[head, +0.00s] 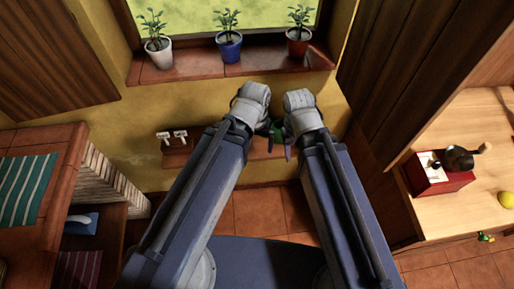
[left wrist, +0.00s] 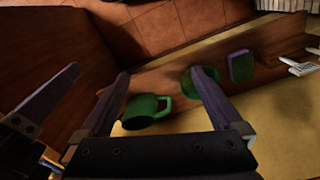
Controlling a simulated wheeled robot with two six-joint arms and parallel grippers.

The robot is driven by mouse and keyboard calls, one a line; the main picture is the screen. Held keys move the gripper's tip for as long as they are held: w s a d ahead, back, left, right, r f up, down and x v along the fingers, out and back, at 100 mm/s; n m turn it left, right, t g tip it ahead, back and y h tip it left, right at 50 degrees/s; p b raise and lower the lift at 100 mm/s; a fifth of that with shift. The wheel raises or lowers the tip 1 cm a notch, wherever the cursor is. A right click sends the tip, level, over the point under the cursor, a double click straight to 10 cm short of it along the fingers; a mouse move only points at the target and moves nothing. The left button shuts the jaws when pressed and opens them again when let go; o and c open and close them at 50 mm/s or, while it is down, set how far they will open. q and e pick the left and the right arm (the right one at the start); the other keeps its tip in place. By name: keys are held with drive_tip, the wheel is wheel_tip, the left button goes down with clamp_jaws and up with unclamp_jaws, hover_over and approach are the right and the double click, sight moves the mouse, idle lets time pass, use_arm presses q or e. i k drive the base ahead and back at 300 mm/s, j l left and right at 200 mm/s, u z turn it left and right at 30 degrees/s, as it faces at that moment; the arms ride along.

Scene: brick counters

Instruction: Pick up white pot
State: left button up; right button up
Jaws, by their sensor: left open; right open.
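The white pot (head: 158,55) holds a green leafy plant and stands upright at the left end of the brick windowsill in the head view. It does not show in the left wrist view. My left gripper (head: 266,126) is below the sill, to the right of the pot and apart from it. In the left wrist view its fingers (left wrist: 161,74) are spread, with nothing held between them. My right gripper (head: 289,146) is close beside the left one, open, its fingers partly hidden in the head view.
A blue pot (head: 229,50) and a red pot (head: 298,44) stand on the sill (head: 192,68). A low ledge (head: 176,159) below carries white fittings (head: 172,137), a green mug (left wrist: 147,112) and a purple block (left wrist: 240,66). Wooden shutters flank the window.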

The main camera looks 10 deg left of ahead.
sight(162, 58)
drive_tip(key=u, duration=0.9)
drive_tip(key=k, duration=0.1)
